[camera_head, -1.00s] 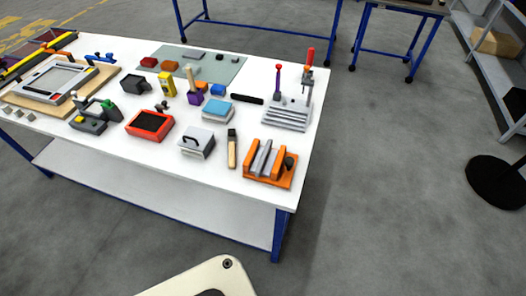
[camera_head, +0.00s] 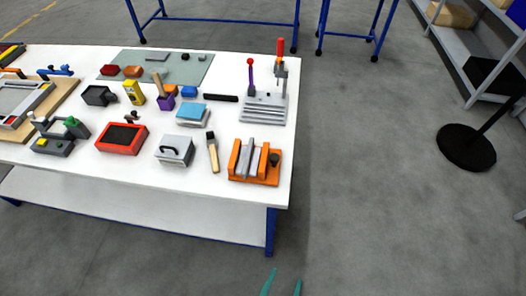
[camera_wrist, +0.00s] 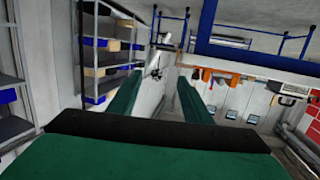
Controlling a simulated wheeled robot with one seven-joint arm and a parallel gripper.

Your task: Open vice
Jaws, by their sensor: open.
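The vice (camera_head: 261,162) is an orange block with upright grey jaw plates and a dark round knob on its right side. It sits upright at the front right corner of the white table (camera_head: 203,196). A narrow gap shows between its plates, but I cannot tell how far apart the jaws stand. My gripper (camera_head: 283,284) shows only as two green fingertips at the bottom edge, in front of the table and well short of the vice. In the wrist view its two green fingers (camera_wrist: 158,85) are apart with nothing between them. The vice is not seen there.
A black round stand base (camera_head: 466,148) is on the floor at right. Floor between is clear.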

